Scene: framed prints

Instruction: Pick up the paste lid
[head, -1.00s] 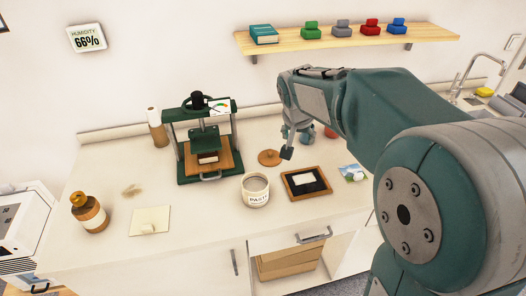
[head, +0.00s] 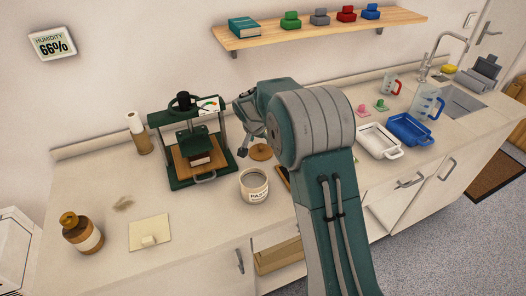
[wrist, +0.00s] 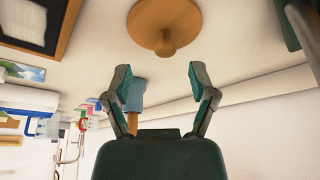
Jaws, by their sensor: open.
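The paste lid (head: 261,152) is a round, flat, tan-brown disc with a knob. It lies on the counter behind the open paste jar (head: 254,187). In the wrist view the lid (wrist: 164,22) is at the top centre with its knob showing, beyond the fingertips. My gripper (wrist: 158,78) is open with nothing between its fingers. In the head view my gripper (head: 248,138) is beside the lid on its left, partly hidden by my arm.
A green press (head: 190,145) stands just left of the lid. A dark framed print (head: 283,180) is mostly hidden behind my arm. A brown bottle (head: 80,234) stands front left. White (head: 364,145) and blue (head: 398,128) trays lie to the right.

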